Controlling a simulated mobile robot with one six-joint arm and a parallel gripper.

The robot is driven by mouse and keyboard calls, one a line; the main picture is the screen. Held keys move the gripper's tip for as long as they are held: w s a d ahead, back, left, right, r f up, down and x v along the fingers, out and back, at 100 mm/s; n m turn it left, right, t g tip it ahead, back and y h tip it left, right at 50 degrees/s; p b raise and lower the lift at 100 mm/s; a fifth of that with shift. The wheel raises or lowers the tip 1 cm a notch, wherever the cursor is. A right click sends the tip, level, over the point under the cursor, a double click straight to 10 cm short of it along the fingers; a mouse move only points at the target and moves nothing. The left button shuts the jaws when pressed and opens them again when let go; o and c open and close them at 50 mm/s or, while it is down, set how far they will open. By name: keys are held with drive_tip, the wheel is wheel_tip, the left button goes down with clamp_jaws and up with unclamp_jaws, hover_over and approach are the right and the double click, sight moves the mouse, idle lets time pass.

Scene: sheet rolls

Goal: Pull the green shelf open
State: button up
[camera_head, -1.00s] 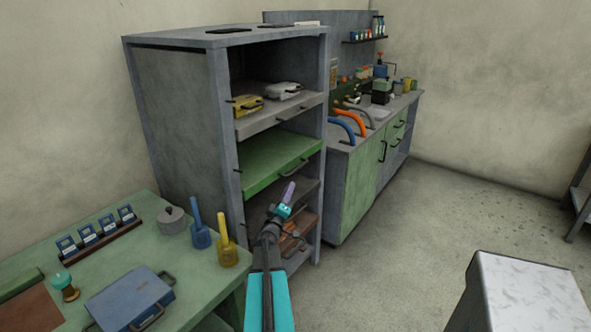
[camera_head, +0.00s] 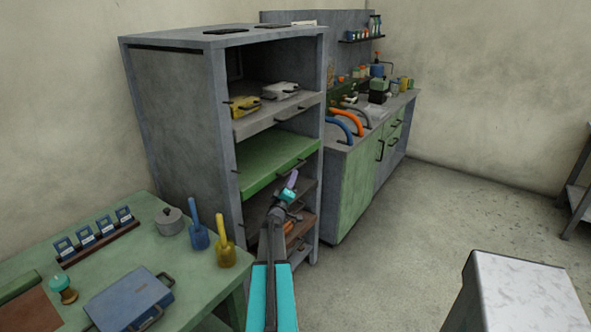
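The green shelf (camera_head: 272,158) is a flat pull-out board in the grey cabinet (camera_head: 174,130). It sits below the shelf with the cases and has a dark handle on its front edge at the right. My gripper (camera_head: 291,181), with teal and purple parts at its end, is in front of the cabinet, just below the green shelf's front edge in the picture. It looks apart from the handle. Its fingers are too small to tell whether they are open or shut. My arm hides part of the lower shelves.
A shelf above holds a yellow case (camera_head: 245,105) and a white case (camera_head: 280,90). A green table (camera_head: 190,268) with a blue case (camera_head: 128,298) stands at the left. A white-topped block (camera_head: 520,295) is at the lower right. The floor (camera_head: 400,235) between is clear.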

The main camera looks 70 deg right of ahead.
drive_tip(key=shift+x, duration=3)
drive_tip(key=shift+c, duration=0.5)
drive_tip(key=shift+w, duration=0.1)
clamp_jaws()
